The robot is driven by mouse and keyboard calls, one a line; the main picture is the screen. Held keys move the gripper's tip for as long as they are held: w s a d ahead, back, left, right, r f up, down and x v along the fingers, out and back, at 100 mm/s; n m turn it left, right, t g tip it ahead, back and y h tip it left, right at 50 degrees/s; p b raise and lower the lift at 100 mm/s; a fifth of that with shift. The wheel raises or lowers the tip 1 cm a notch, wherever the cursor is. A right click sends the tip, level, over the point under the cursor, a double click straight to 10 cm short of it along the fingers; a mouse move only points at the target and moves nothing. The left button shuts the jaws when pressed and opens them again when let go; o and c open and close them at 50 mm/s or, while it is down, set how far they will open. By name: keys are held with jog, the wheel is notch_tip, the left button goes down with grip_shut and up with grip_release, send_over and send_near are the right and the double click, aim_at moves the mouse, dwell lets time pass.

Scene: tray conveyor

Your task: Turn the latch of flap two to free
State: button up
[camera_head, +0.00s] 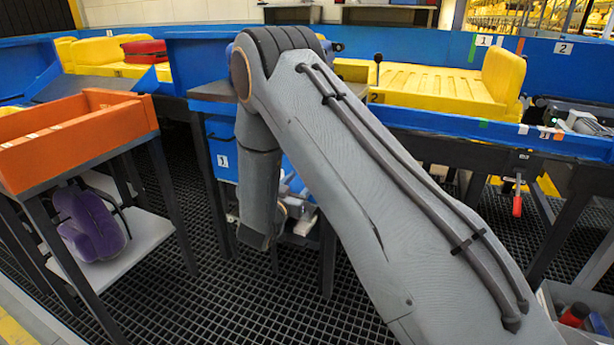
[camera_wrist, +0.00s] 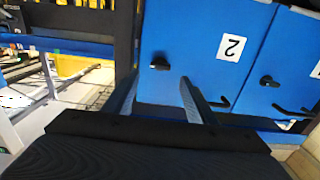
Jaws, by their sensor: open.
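In the wrist view, flap two is a blue panel (camera_wrist: 205,75) with a white label reading 2, seen tilted. Its black latch knob (camera_wrist: 159,63) sits on the left part of the panel. A black bar-like handle (camera_wrist: 220,103) is near the panel's lower right edge. My gripper (camera_wrist: 160,76) is open and empty, its two fingers spread either side of the knob's line of sight. I cannot tell whether they touch the panel. In the head view my arm hides flap two and the gripper.
A neighbouring blue flap with a black knob (camera_wrist: 268,80) lies to the right. In the head view, an orange bin (camera_head: 75,140) stands left, and a purple bag (camera_head: 92,222) lies on the shelf below. A yellow tray (camera_head: 425,85) sits on the conveyor behind my arm.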

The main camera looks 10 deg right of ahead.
jog(key=shift+x, duration=2.65)
jog(key=c, duration=1.1)
jog(key=shift+m, duration=0.4)
jog(key=m, duration=1.6)
jog(key=shift+s+d+f+m, duration=0.15)
jog(key=shift+f+m, duration=0.1)
jog(key=shift+m, duration=0.45)
